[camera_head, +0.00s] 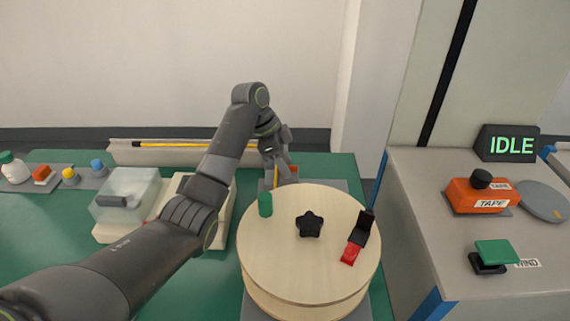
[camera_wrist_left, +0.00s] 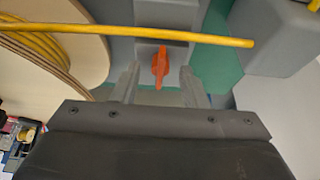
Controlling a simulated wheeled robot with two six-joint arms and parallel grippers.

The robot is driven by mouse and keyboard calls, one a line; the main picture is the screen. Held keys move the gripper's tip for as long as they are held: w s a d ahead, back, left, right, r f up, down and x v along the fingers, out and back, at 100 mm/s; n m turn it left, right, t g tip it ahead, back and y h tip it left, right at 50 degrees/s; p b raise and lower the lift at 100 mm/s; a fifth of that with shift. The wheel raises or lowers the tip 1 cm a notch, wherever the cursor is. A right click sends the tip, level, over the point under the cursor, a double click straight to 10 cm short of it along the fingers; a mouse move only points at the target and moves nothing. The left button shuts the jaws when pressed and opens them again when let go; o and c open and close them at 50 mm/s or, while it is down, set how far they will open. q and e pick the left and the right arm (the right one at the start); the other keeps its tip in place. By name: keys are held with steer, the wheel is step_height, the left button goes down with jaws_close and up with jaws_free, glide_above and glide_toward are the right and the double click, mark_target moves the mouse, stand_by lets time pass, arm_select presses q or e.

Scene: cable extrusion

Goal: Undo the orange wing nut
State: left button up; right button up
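The orange wing nut (camera_wrist_left: 160,66) shows in the left wrist view, upright in the picture, below a yellow cable. A small part of orange (camera_head: 294,169) shows at my left gripper (camera_head: 283,172) in the head view, behind the wooden reel. My left gripper (camera_wrist_left: 158,84) is open, with one finger on each side of the wing nut and gaps between. Whether the nut is fully between the fingertips or just beyond them I cannot tell. My right gripper is in neither view.
The wooden reel (camera_head: 285,254) with a black star knob (camera_head: 310,224), green peg (camera_head: 265,204) and red-black clip (camera_head: 352,250) stands in front of the gripper. The yellow cable (camera_wrist_left: 130,32) crosses near it. A clear-lidded box (camera_head: 127,195) stands left.

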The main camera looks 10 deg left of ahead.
arm_select(q)
steer(key=shift+d+f, duration=0.1)
steer(key=shift+f, duration=0.2)
jaws_close()
steer(key=shift+r+n+p, duration=0.25)
steer(key=shift+n+p, duration=0.05)
steer(key=shift+p, duration=0.4)
steer(key=n+t+y+p, duration=0.1)
steer(key=n+p, duration=0.3)
steer(key=p, duration=0.2)
steer(key=n+t+y+p, duration=0.1)
steer(key=n+p, duration=0.2)
steer(key=p, duration=0.2)
steer(key=n+t+y+p, duration=0.1)
steer(key=n+p, duration=0.3)
steer(key=p, duration=0.2)
steer(key=shift+s+d+r+n+p, duration=0.1)
steer(key=shift+s+d+n+p, duration=0.1)
steer(key=shift+n+p, duration=0.15)
steer(key=shift+d+n+t+y+p, duration=0.1)
steer(key=shift+n+t+y+p, duration=0.2)
steer(key=shift+n+y+p, duration=0.55)
steer(key=shift+f+n+y+p, duration=0.2)
steer(key=shift+n+p, duration=0.1)
steer(key=shift+n, duration=0.65)
steer(key=shift+f+n+y+p, duration=0.15)
steer(key=shift+n+p, duration=0.15)
steer(key=shift+n, duration=0.65)
